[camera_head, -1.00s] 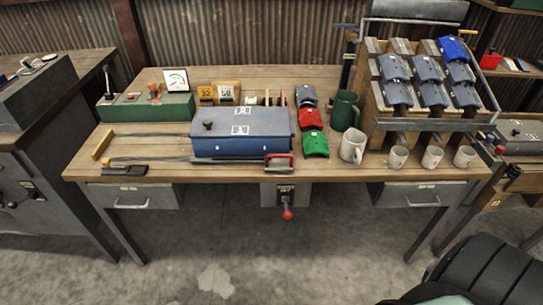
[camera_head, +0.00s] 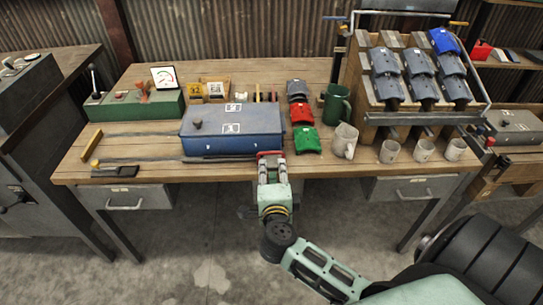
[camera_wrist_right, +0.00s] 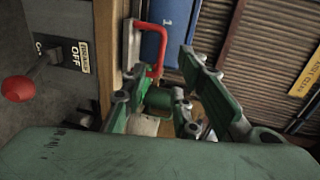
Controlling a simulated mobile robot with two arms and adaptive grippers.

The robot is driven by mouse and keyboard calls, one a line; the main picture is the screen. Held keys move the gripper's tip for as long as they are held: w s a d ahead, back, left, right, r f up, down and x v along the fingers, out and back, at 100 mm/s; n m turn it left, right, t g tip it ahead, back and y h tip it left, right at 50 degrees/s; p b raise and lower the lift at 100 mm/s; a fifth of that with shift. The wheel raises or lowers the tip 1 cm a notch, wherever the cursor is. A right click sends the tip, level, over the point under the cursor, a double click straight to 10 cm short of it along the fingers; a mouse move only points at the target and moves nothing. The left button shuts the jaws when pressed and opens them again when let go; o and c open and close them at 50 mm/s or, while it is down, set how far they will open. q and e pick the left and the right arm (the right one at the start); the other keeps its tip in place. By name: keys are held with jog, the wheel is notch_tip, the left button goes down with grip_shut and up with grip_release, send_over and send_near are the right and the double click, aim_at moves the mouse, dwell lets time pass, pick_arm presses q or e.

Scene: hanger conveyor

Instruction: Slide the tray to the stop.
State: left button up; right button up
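The blue lidded tray (camera_head: 210,144) sits on two dark rails (camera_head: 140,160) on the workbench. A red handle (camera_head: 268,154) is at its front right corner; it also shows in the right wrist view (camera_wrist_right: 161,45). A yellow block (camera_head: 91,144) stands across the left end of the rails, well apart from the tray. My right gripper (camera_head: 271,163) is at the bench's front edge, by the handle, partly covering it. In the right wrist view its fingers (camera_wrist_right: 158,65) are spread, with the handle near the tips; contact cannot be told. My left gripper is not in view.
A dark block with a yellow knob (camera_head: 115,170) lies front left. A green control box (camera_head: 135,104) stands behind the rails. Red (camera_head: 303,113) and green (camera_head: 306,139) pieces, mugs and a rack (camera_head: 370,118) are on the right. The rails left of the tray look clear.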

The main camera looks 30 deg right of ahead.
aim_at(271, 158)
jog(key=x, duration=0.7)
jog(key=shift+w+d+f, duration=0.1)
jog(key=shift+w, duration=0.25)
grip_shut()
dwell(0.3)
